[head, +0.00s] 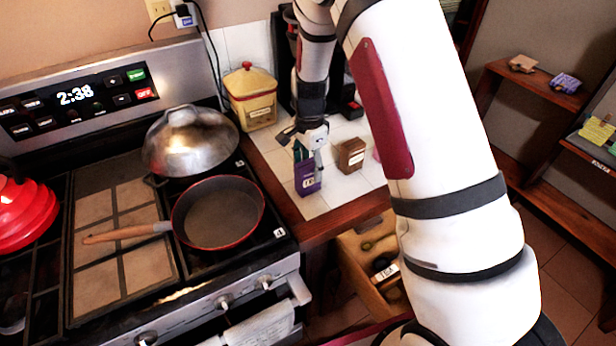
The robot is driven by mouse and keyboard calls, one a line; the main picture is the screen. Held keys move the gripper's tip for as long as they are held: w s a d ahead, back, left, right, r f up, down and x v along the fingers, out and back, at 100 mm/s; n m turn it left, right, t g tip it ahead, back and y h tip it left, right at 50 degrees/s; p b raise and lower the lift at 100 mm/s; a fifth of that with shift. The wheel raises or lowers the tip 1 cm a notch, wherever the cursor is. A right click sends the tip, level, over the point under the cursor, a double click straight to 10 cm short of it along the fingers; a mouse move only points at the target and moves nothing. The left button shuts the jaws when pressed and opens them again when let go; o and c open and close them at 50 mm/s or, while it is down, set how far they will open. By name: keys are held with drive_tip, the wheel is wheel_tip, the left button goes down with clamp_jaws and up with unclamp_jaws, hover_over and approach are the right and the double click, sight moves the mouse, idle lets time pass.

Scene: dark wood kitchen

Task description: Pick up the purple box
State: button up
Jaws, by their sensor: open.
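The purple box (307,180) stands upright on the white tiled counter, close to the counter's front left edge beside the stove. My gripper (308,153) is just above and around the top of the box, pointing down, with its fingers apart. The fingers partly hide the top of the box. I cannot tell whether they touch it.
A small brown box (351,155) stands just right of the purple box. A yellow canister (251,97) is behind to the left. A red-rimmed pan (218,212) and a domed metal lid (190,142) are on the stove. An open drawer (372,262) lies below the counter.

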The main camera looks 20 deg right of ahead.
sight(308, 176)
drive_tip(key=f, duration=0.4)
drive_tip(key=shift+a+p, duration=0.25)
drive_tip(key=shift+p, duration=0.1)
drive_tip(key=shift+c, duration=0.3)
drive_tip(key=c, duration=1.2)
drive_tip(key=shift+r, duration=0.1)
drive_tip(key=shift+c, duration=0.2)
